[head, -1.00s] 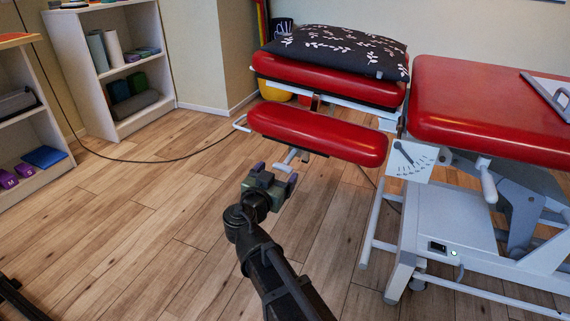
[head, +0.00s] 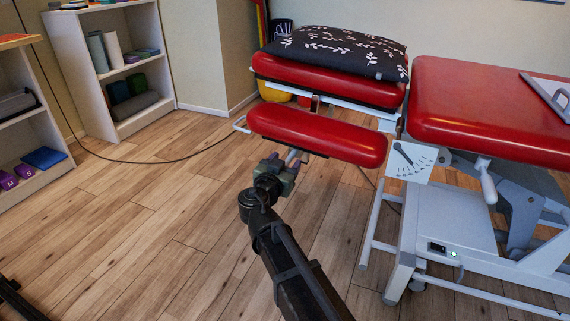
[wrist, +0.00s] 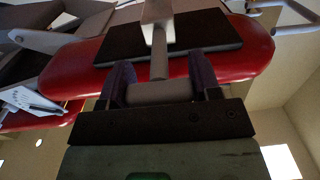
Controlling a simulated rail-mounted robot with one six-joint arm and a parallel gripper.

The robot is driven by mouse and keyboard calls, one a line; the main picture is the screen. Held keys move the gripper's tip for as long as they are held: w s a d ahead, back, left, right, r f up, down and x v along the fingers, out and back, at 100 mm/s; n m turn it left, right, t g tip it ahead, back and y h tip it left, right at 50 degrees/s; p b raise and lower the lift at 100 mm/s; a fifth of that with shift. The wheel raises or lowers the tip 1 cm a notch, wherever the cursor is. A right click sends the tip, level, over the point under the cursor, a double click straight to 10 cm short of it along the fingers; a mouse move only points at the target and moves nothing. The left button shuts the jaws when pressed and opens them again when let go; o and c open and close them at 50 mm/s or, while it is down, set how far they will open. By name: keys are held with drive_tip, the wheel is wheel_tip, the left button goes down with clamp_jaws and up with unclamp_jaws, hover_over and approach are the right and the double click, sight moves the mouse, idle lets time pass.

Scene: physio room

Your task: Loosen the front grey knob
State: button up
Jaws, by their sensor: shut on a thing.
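The front grey knob (wrist: 160,92) shows in the wrist view as a grey cylinder at the end of a short shaft, under the front red armrest pad (head: 318,134). My gripper (wrist: 162,86) has its two purple fingers on either side of the knob and is shut on it. In the head view my gripper (head: 284,160) is just below the left part of the pad, and the knob is mostly hidden there by the fingers. The shaft runs up to a bracket (wrist: 157,22) on the pad's dark underside plate (wrist: 110,45).
The red couch (head: 480,110) with its grey frame stands to the right, with a white angle dial (head: 411,163) near the pad. A patterned pillow (head: 340,48) lies on the rear section. White shelves (head: 105,65) stand at left. The wooden floor (head: 140,215) is open.

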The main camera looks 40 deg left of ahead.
drive_tip(key=shift+n, duration=0.5)
drive_tip(key=n, duration=0.3)
drive_tip(key=shift+n, duration=0.4)
drive_tip(key=n, duration=0.4)
drive_tip(key=shift+s+a, duration=0.1)
drive_tip(key=shift+a, duration=0.05)
drive_tip(key=n, duration=0.5)
drive_tip(key=shift+f, duration=0.15)
drive_tip(key=shift+n, duration=2)
drive_tip(key=o, duration=0.9)
drive_tip(key=shift+a, duration=0.1)
